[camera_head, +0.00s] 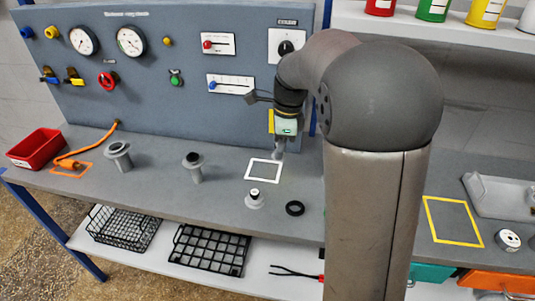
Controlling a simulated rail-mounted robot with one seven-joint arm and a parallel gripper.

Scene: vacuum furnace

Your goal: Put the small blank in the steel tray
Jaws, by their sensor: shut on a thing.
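My gripper (279,150) is low over the bench, at the upper right edge of a white square outline. It points down and is shut on the small blank, which is too small and too covered by the fingers to make out. The steel tray (485,203) is a shallow grey tray at the far right of the bench, beyond my arm and partly cut off by the picture edge. A small dark-and-light piece shows at its right end.
My arm hides the middle of the bench. A yellow outline (452,241) and a white round piece (508,240) lie near the tray. The gauge panel (150,80) rises behind.

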